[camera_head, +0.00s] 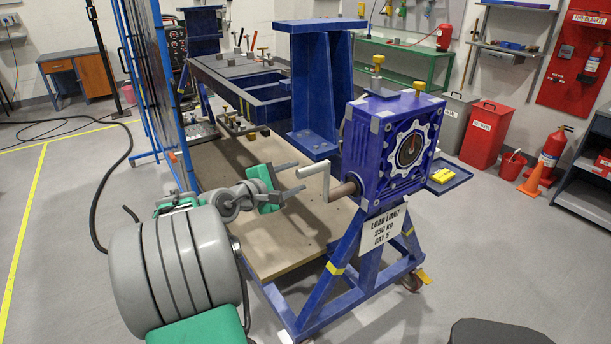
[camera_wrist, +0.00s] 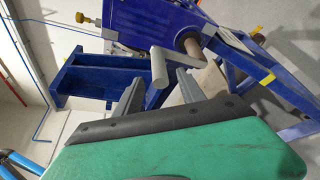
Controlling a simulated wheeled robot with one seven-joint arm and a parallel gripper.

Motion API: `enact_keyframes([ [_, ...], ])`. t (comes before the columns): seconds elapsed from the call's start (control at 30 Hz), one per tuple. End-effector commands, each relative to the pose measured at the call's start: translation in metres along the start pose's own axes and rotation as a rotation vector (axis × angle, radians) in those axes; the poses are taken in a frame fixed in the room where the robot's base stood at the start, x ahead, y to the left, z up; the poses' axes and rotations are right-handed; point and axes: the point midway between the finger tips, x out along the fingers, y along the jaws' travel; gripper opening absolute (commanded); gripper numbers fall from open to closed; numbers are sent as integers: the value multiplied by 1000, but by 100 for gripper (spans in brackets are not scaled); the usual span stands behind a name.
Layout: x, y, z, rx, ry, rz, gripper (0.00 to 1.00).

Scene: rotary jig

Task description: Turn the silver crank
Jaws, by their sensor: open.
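The silver crank (camera_head: 315,170) sticks out from the left side of a blue gearbox (camera_head: 375,150), on a brownish shaft (camera_head: 346,189). It has a bent arm and a grip end pointing toward my gripper. My gripper (camera_head: 300,176) is open and empty, with its two grey fingers just left of the crank. In the wrist view, the crank grip (camera_wrist: 159,68) appears in the gap between the fingertips (camera_wrist: 160,76). I cannot tell whether it lies between them in depth. No contact shows.
The gearbox sits on a blue wheeled frame (camera_head: 345,275) with a load-limit sign (camera_head: 385,228). A blue column (camera_head: 315,90) stands behind the crank. A wooden board (camera_head: 285,235) lies below my gripper. A blue mesh panel (camera_head: 150,80) stands at the left.

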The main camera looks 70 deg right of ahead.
Motion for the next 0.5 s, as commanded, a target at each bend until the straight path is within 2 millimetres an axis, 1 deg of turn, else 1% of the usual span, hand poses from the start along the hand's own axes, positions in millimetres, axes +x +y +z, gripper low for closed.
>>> enact_keyframes([
  [0.03, 6, 0, 3, -8, -10, 0, 47],
  [0.17, 27, 0, 3, -8, -7, 0, 47],
  [0.3, 54, 0, 2, -6, -5, 0, 47],
  [0.4, 67, 1, 1, -6, -3, 1, 47],
  [0.5, 74, 2, 1, -4, -1, 3, 47],
])
